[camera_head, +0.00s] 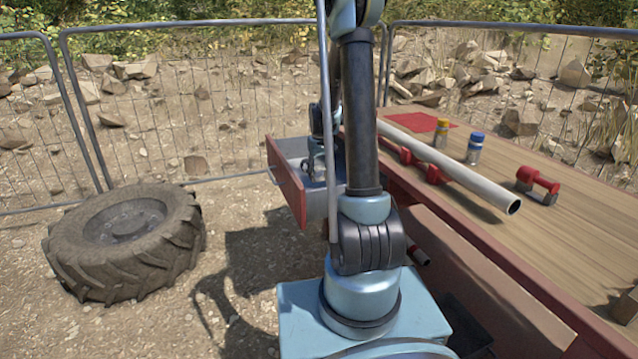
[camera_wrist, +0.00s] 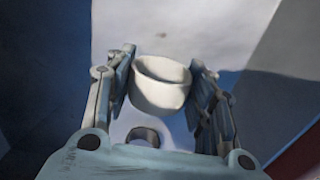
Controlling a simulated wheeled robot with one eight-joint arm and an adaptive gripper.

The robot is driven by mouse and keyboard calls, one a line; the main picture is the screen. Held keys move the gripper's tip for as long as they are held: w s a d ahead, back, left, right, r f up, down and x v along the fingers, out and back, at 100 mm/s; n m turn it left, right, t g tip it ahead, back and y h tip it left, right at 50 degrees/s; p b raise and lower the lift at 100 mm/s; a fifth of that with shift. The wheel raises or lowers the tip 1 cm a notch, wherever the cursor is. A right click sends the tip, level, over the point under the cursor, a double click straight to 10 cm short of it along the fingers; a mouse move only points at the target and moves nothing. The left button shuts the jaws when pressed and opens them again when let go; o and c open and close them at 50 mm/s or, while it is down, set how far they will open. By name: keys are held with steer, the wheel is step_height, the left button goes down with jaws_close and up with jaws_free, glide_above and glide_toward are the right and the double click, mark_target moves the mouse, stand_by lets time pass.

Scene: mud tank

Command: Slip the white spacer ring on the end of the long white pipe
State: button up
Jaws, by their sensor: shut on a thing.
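My gripper (camera_wrist: 162,88) is shut on the white spacer ring (camera_wrist: 158,95), which sits between its two fingers in the wrist view. The ring is tilted, with its opening towards the top of the picture. In the head view my gripper (camera_head: 314,170) is low in the open drawer, partly behind my arm, and the ring cannot be made out there. The long white pipe (camera_head: 455,172) lies along the bench on red supports (camera_head: 433,174). Its open near end (camera_head: 513,207) is bare and apart from the gripper. The pipe's far end is behind my arm.
The open drawer (camera_head: 288,190) has a red front and grey walls. On the bench (camera_head: 560,235) stand a yellow-topped jar (camera_head: 441,134), a blue-topped jar (camera_head: 474,149) and a red support (camera_head: 538,182). A big tyre (camera_head: 125,240) lies on the ground at left.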

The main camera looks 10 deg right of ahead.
mark_target(320, 167)
steer(key=shift+r, duration=2.55)
